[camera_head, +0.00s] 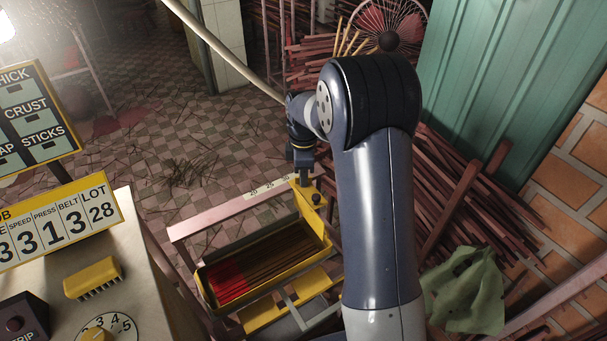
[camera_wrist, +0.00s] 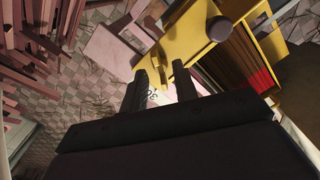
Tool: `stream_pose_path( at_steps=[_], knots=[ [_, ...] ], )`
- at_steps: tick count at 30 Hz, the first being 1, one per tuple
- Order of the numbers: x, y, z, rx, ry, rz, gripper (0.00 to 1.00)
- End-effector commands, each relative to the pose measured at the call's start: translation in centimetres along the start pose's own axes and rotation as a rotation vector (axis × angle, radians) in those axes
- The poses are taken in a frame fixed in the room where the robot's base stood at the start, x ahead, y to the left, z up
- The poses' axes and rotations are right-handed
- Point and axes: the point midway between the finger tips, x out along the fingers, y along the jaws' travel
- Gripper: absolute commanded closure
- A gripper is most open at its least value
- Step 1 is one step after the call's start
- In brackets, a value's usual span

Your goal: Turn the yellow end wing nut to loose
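My gripper (camera_head: 303,168) is at the far right end of the pale ruler bar (camera_head: 225,214), close above the yellow end bracket (camera_head: 311,209). In the wrist view my gripper (camera_wrist: 160,70) has its two dark fingers apart, with the yellow end bracket (camera_wrist: 198,42) just beyond the tips. Part of the numbered scale (camera_wrist: 154,97) shows between the fingers. A dark round knob (camera_wrist: 220,29) sits on the bracket, right of the fingers. I see nothing clearly held.
A yellow-edged tray (camera_head: 262,284) of red and brown sticks lies beside the bar. A control panel (camera_head: 85,260) stands at the left. Stacked sticks (camera_head: 470,205) and a green cloth (camera_head: 468,290) lie at the right. Checkered floor (camera_head: 200,130) is open behind.

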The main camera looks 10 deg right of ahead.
Motion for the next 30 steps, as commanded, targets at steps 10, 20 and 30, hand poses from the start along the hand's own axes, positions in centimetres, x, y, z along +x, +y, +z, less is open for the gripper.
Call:
stream_pose_path(
  at_steps=[10,20,30],
  knots=[
    [-6.7,0.1,0.0,0.000,0.001,0.006,0.72],
    [-10.1,0.0,0.0,0.000,0.000,0.002,0.72],
    [-10.1,0.0,0.0,0.000,0.000,0.001,0.72]
  ],
)
